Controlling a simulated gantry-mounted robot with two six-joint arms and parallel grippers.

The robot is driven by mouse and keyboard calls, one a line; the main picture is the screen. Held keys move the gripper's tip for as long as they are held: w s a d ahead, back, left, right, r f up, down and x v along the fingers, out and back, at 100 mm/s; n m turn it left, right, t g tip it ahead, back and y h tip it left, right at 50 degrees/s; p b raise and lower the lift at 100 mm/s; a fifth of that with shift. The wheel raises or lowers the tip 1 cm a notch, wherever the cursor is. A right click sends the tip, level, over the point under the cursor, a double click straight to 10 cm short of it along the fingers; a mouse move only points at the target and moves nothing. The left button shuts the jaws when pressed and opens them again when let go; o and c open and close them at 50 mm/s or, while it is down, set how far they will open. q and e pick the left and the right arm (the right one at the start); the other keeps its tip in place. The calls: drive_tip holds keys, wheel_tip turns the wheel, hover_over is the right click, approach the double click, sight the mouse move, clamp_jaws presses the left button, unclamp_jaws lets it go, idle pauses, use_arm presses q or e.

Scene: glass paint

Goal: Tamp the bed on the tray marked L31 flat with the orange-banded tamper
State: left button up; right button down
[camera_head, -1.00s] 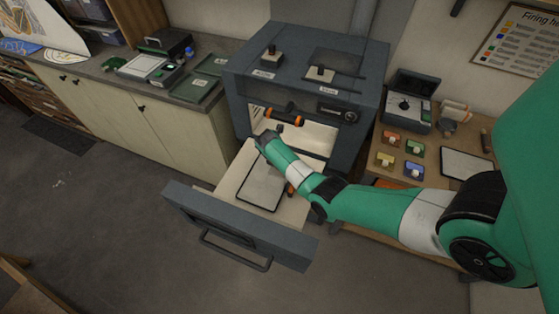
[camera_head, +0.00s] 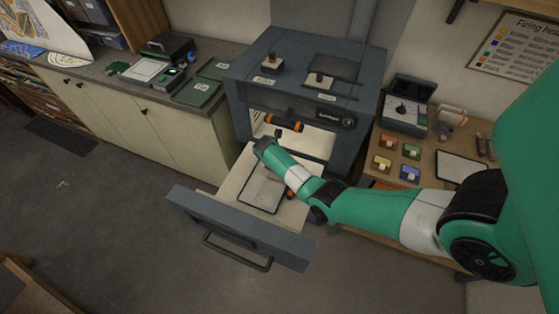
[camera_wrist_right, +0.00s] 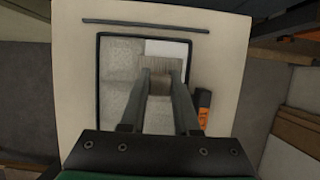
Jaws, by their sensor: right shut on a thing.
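My right gripper (camera_wrist_right: 159,76) points down over a dark-rimmed tray (camera_wrist_right: 98,95) and is shut on a pale, ribbed block (camera_wrist_right: 160,64). I cannot tell from its visible part whether it carries an orange band. The tray lies in the pulled-out drawer, also seen in the head view (camera_head: 245,201). Its bed (camera_wrist_right: 119,72) looks grey and grainy on the left, with a smooth white patch (camera_wrist_right: 166,47) at the top right. A dark piece with an orange patch (camera_wrist_right: 203,118) lies just right of the fingers. No L31 mark is readable. My left gripper is out of view.
The drawer front (camera_head: 240,229) stands out from the grey kiln (camera_head: 240,95). A dark bar with orange ends (camera_head: 284,124) crosses the kiln opening. Green trays (camera_head: 197,93) lie on the left counter. A wooden side table (camera_head: 425,150) holds coloured blocks.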

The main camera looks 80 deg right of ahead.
sight(275, 179)
drive_tip(key=a, duration=0.1)
drive_tip(key=a+p, duration=0.1)
drive_tip(key=a, duration=0.1)
drive_tip(key=a+p, duration=0.1)
drive_tip(key=shift+w+a+r, duration=0.15)
drive_tip(key=shift+w+a, duration=0.1)
drive_tip(key=shift+w, duration=0.05)
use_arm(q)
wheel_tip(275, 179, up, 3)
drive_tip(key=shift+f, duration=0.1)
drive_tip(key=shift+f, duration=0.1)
use_arm(e)
drive_tip(key=shift+f+b, duration=0.6)
drive_tip(key=shift+f, duration=0.25)
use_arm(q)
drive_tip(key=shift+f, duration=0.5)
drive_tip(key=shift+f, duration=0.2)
use_arm(e)
drive_tip(key=shift+f, duration=0.3)
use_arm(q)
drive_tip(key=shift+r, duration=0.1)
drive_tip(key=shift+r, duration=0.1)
